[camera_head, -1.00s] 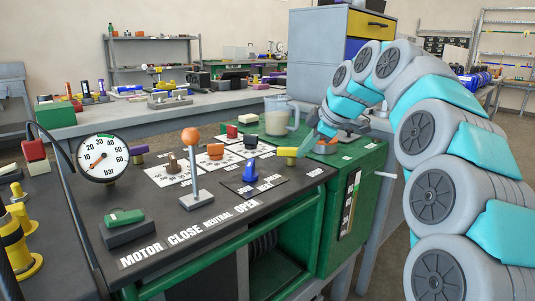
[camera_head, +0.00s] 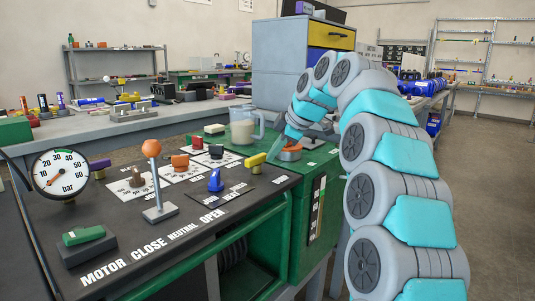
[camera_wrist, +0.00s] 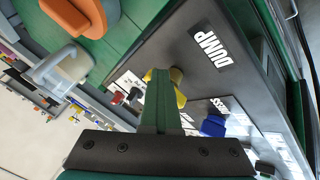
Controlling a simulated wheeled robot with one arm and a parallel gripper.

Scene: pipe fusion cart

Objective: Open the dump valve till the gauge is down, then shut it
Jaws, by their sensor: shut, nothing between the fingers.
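The dump valve's yellow handle (camera_head: 256,160) stands at the right end of the black panel. In the wrist view the yellow handle (camera_wrist: 178,88) is partly hidden behind my green fingers, beside the DUMP label (camera_wrist: 209,49). My gripper (camera_head: 273,153) is shut and empty, with its fingertips right by the handle. The fingers (camera_wrist: 160,85) show as one closed bar in the wrist view. I cannot tell whether they touch the handle. The round white pressure gauge (camera_head: 60,174) is at the panel's left. Its needle points to the lower left, at the low end of the scale.
An orange-knobbed lever (camera_head: 153,170) stands upright on the panel. A blue knob (camera_head: 215,181) and a green switch (camera_head: 84,237) are also on it.

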